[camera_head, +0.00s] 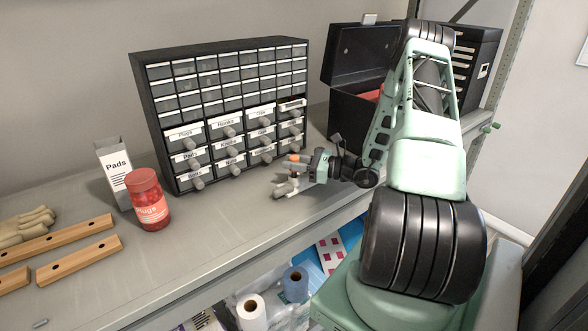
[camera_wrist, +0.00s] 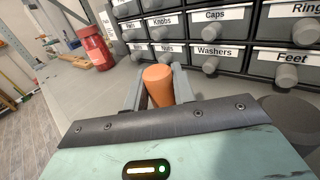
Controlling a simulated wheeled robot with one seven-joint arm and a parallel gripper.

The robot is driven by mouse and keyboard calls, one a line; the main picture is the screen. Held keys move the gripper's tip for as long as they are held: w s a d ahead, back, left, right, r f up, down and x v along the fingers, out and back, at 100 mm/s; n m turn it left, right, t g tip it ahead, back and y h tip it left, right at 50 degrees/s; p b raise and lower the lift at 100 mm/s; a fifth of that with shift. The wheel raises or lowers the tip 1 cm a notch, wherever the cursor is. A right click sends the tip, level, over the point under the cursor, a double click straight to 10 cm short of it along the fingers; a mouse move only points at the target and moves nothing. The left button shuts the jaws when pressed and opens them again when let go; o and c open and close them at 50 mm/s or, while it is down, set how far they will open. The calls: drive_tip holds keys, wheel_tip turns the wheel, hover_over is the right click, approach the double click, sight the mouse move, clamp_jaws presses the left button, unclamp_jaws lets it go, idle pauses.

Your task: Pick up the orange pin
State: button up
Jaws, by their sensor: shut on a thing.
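The orange pin (camera_wrist: 158,84) is a short orange cylinder with a rounded top. In the wrist view it stands between the two fingers of my gripper (camera_wrist: 157,92), which are shut on it. In the head view my gripper (camera_head: 290,175) is over the shelf in front of the drawer cabinet. A small orange part of the pin (camera_head: 296,158) shows at the fingers there. The pin's lower end is hidden in the wrist view, so I cannot tell whether it touches the shelf.
A black drawer cabinet (camera_head: 222,82) with labelled drawers and knobs stands just behind the gripper. A red jar (camera_head: 148,200), a Pads box (camera_head: 115,170) and wooden strips (camera_head: 78,258) are to the left. A black toolbox (camera_head: 350,65) stands at right. The shelf (camera_head: 215,225) is clear in the middle.

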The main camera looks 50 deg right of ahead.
sight(294, 156)
drive_tip(key=shift+r+b, duration=1)
drive_tip(key=shift+r, duration=3.05)
